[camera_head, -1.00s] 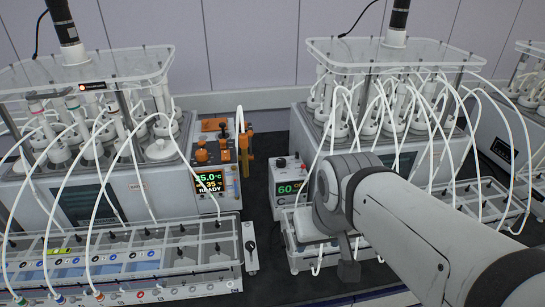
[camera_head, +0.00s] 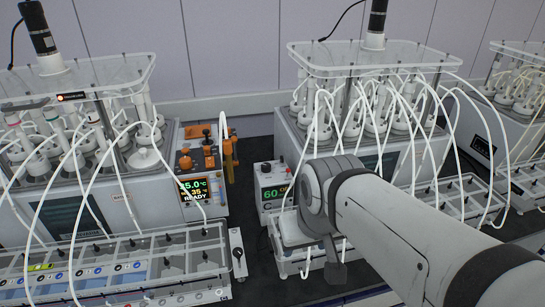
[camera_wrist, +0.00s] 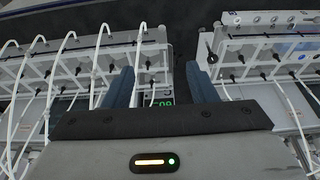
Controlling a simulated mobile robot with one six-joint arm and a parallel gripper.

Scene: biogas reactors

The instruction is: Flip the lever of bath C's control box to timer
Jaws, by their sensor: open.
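Bath C's control box (camera_head: 271,188) is a small pale box with a green "60" display and a letter C, at the front left corner of the middle bath. My gripper (camera_wrist: 160,77) is open and empty in the wrist view. The box's green display (camera_wrist: 165,104) appears upside down there, between the two dark fingers and partly cut off by my gripper's body. In the head view my wrist hides the fingers, just right of the box.
A bath with an orange-fitted controller (camera_head: 203,170) stands to the left. The middle bath (camera_head: 375,135) carries many white looping tubes. Tube racks (camera_head: 120,262) line the front. A narrow dark gap lies between the left controller and box C.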

